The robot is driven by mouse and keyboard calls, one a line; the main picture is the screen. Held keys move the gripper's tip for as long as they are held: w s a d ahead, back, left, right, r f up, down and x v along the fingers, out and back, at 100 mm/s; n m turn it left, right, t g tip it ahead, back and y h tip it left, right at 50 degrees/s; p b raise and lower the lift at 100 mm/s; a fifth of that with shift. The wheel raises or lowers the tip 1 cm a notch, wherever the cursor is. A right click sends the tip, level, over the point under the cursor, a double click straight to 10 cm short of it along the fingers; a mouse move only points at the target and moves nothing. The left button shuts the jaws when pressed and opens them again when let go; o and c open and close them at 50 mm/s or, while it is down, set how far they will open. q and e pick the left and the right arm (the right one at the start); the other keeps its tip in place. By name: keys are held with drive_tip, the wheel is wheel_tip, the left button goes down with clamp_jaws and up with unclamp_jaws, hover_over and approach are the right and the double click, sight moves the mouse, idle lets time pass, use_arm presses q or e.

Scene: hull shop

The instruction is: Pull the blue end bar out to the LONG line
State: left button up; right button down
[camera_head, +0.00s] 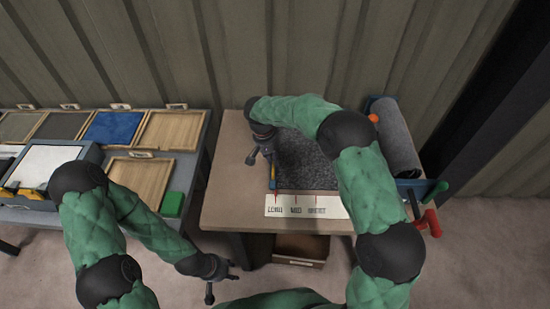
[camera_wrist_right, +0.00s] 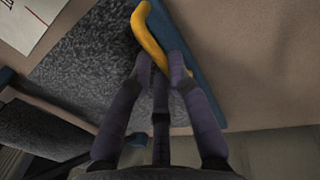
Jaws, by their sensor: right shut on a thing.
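The blue end bar (camera_head: 273,183) lies along the left edge of a dark grey sheet (camera_head: 305,160) on the table. It also shows in the right wrist view (camera_wrist_right: 207,75), with a yellow handle (camera_wrist_right: 148,28) on it. My right gripper (camera_head: 262,155) is shut on the yellow handle; its fingers show around it in the wrist view (camera_wrist_right: 160,65). A white strip (camera_head: 335,208) along the table's front carries red marks labelled LONG, MID and a third word. The bar's near end is about level with the LONG mark. My left gripper (camera_head: 222,283) is open and empty, low in front of the table.
Left is a bench with wooden trays (camera_head: 170,132), a blue panel (camera_head: 112,127) and a green block (camera_head: 172,204). A brown box (camera_head: 300,250) is below the table.

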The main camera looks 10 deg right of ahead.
drive_tip(key=c, duration=1.1)
unclamp_jaws()
drive_tip(key=shift+c, duration=0.2)
wheel_tip(320, 180, up, 12)
drive_tip(key=a, duration=0.2)
drive_tip(key=shift+w, duration=0.35)
drive_tip(key=shift+a, duration=0.1)
